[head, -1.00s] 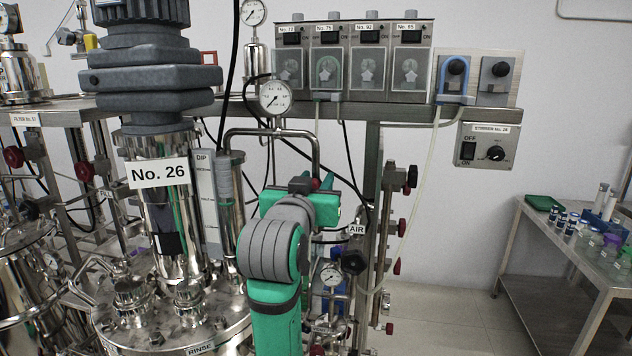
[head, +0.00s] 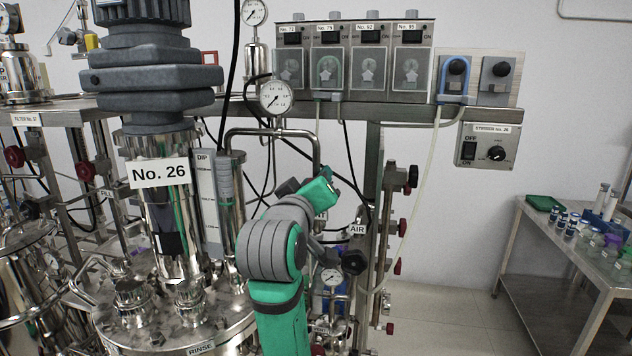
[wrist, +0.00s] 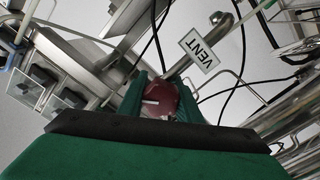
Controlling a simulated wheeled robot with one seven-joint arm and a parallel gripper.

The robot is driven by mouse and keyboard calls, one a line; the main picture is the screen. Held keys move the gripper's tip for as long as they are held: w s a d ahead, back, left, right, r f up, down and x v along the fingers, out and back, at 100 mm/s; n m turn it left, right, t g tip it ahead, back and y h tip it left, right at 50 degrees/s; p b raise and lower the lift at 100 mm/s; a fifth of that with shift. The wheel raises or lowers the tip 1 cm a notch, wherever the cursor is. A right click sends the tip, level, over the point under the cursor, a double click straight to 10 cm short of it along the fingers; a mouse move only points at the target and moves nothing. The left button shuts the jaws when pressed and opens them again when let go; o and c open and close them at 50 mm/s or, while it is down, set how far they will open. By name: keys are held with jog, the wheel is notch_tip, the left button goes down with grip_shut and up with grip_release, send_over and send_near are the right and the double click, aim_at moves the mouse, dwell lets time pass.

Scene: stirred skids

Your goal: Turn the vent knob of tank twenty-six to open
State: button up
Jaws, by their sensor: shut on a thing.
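The tank labelled No. 26 (head: 175,235) stands at left centre in the head view. In the wrist view, my gripper (wrist: 163,88) has its green fingers on both sides of a dark red knob (wrist: 160,103) and is shut on it. The knob carries a pale mark. A VENT label (wrist: 198,49) hangs just beyond the knob. In the head view, my green and grey arm stands right of the tank, and the knob and fingertips are hidden behind it.
A pressure gauge (head: 276,97) on a bent steel pipe stands just above my arm. An AIR label (head: 357,229) and a black handwheel (head: 354,262) are close on its right. A steel bench (head: 545,222) with vials stands at far right. The floor before it is clear.

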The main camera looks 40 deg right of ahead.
jog(key=shift+n, duration=1)
jog(key=o, duration=1)
jog(key=shift+o, duration=0.2)
jog(key=shift+a, duration=0.1)
jog(key=v, duration=1)
jog(key=shift+s+a, duration=0.2)
jog(key=shift+a, duration=0.1)
